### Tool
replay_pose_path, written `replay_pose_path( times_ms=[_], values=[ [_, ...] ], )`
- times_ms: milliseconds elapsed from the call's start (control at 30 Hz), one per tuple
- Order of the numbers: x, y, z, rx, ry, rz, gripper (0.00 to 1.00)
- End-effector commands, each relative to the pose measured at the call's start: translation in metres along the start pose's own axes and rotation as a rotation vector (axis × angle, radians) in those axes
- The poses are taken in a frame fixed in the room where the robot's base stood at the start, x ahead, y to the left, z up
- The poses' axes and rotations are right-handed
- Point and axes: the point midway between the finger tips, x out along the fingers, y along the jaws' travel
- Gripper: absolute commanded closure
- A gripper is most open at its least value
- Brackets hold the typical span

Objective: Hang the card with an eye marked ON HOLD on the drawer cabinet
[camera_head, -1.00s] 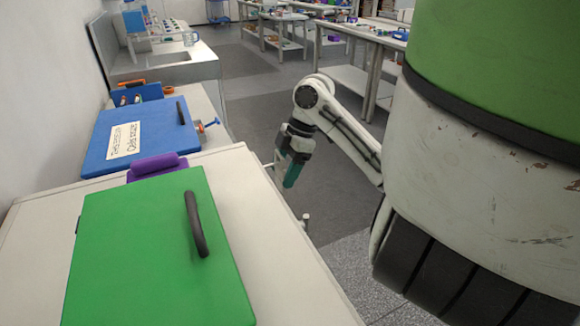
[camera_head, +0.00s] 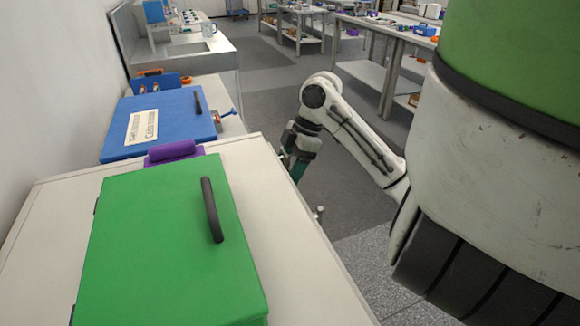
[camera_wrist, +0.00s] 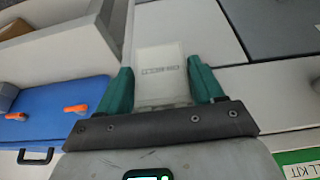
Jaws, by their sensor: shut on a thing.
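My gripper (camera_wrist: 163,82), with its green fingers, is shut on a pale card (camera_wrist: 158,74). Faint dark lettering shows across the card, too small and blurred to read with certainty; its eye cannot be made out. In the head view my gripper (camera_head: 297,168) hangs beside the right edge of a white cabinet (camera_head: 285,235), and the card is hidden there. I take this for the drawer cabinet. A small pale peg or knob (camera_head: 318,213) stands out from its right side, nearer to me than the gripper. Pale front panels (camera_wrist: 215,100) show behind the fingers in the wrist view.
A green case (camera_head: 160,245) with a black handle lies on the cabinet top. A blue case (camera_head: 170,122) with a white label lies beyond it, with a purple object (camera_head: 172,151) between. The aisle floor (camera_head: 265,120) is clear; benches (camera_head: 375,50) stand at the back right.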

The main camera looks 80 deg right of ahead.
Motion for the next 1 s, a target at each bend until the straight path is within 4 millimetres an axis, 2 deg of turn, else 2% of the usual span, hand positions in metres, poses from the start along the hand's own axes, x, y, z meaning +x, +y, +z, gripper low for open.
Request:
replay_pose_path(
  times_ms=[333,367,633,867,1000],
  values=[
    [-0.0001,0.0000,0.0001,0.000,0.000,0.000,0.61],
    [-0.0001,0.0000,0.0001,0.000,0.000,0.000,0.30],
    [-0.0001,0.0000,0.0001,0.000,0.000,0.000,0.04],
    [-0.0003,0.0000,0.0001,0.000,0.000,0.000,0.03],
    [-0.0078,0.0004,0.0002,0.000,-0.002,0.001,0.03]
  ],
)
